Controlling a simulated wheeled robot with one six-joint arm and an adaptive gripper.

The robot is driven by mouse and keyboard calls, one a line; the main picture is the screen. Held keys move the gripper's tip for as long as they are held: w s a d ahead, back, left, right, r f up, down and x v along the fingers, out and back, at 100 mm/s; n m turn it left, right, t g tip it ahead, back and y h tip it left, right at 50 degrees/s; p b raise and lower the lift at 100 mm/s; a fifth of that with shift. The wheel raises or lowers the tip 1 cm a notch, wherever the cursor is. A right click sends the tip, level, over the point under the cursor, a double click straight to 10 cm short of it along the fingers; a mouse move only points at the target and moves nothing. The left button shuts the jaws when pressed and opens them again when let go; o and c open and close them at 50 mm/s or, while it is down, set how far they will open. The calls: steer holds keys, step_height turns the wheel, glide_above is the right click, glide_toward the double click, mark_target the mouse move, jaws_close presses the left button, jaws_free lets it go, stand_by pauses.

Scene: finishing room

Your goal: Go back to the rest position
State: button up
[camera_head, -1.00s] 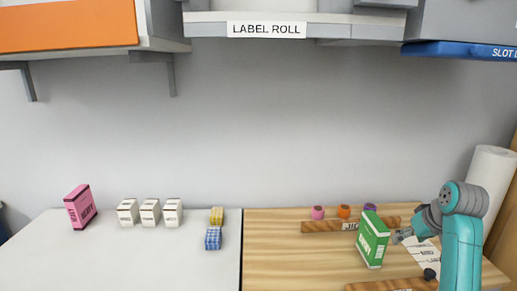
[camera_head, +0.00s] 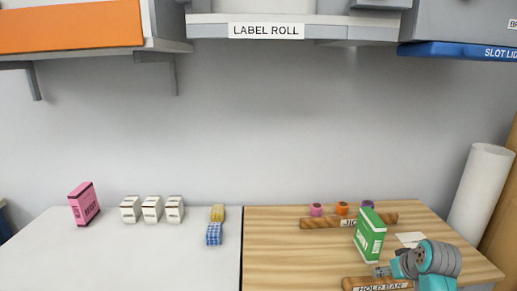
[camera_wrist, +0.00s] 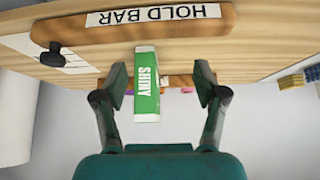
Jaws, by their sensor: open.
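My gripper (camera_head: 383,271) is low over the front right of the wooden bench top, near the hold bar (camera_head: 378,284). In the wrist view my gripper (camera_wrist: 160,80) has its two fingers spread wide apart. A green and white box (camera_head: 370,236) stands upright on the wooden top, behind and left of the gripper in the head view. In the wrist view the green box (camera_wrist: 147,85) appears between the fingers but farther off, with clear gaps on both sides. Nothing is held.
A wooden jig bar (camera_head: 325,222) with several small coloured pieces lies at the back. Left, a white table (camera_head: 130,257) holds a pink box (camera_head: 84,204), small white boxes (camera_head: 152,209) and yellow and blue blocks (camera_head: 215,234). A white roll (camera_head: 480,190) stands right.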

steer(key=s+a+f+t, duration=0.1)
steer(key=s+a+f, duration=0.4)
steer(key=s+f, duration=0.35)
steer(key=s+a+f+t, duration=0.2)
steer(key=s+a+f, duration=0.4)
steer(key=s+f, duration=0.3)
steer(key=s+a+f+t+h, duration=0.1)
steer(key=s+a, duration=0.2)
steer(key=s, duration=0.4)
steer(key=s+a+f, duration=0.2)
steer(key=s, duration=0.5)
steer(key=s+a+r+t, duration=0.2)
steer(key=s+r, duration=0.6)
steer(key=s, duration=0.3)
steer(key=s+a+r+t+y, duration=0.1)
steer(key=s+a+r, duration=0.1)
steer(key=s+r, duration=0.6)
steer(key=s, duration=0.3)
steer(key=shift+s+t, duration=0.4)
